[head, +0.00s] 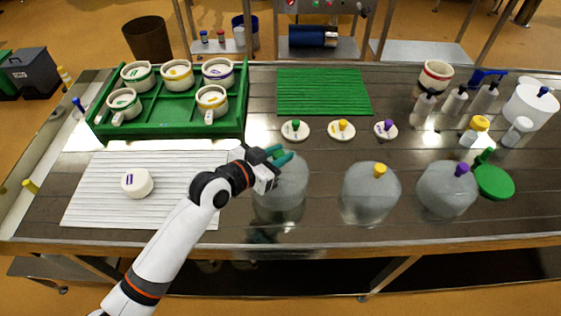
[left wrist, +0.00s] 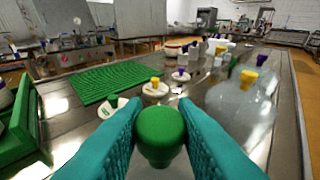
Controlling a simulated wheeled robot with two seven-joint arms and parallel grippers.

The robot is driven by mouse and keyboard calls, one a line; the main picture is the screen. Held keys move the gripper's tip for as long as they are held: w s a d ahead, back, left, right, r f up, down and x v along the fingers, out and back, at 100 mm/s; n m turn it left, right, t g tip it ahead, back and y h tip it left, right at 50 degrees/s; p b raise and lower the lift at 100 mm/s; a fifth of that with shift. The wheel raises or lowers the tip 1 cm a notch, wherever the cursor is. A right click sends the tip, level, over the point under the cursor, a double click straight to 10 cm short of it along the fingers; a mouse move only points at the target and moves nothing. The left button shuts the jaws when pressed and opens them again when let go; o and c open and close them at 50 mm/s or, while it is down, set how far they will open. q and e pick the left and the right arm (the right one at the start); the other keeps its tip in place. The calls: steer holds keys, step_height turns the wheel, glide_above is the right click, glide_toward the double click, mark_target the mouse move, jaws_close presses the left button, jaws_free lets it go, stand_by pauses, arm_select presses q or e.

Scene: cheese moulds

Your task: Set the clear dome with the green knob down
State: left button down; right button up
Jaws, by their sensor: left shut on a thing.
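The clear dome (head: 281,192) is at the middle front of the table, left of two other domes. My left gripper (head: 279,157) is over its top. In the left wrist view its green knob (left wrist: 160,133) sits between the teal fingers of my left gripper (left wrist: 160,140), which are shut on it. The knob is mostly hidden by the fingers in the head view. I cannot tell whether the dome's rim touches the tabletop. My right gripper is not in view.
A yellow-knobbed dome (head: 370,194) and a purple-knobbed dome (head: 447,190) stand to the right. Three small lids, including a green-knobbed one (head: 295,130), lie behind. A green tray (head: 170,131) holds several moulds.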

arm_select(q)
steer(key=shift+f, duration=1.9)
steer(key=c, duration=1.6)
jaws_free()
steer(key=shift+f, duration=0.1)
steer(key=o, duration=0.4)
steer(key=shift+o, duration=0.2)
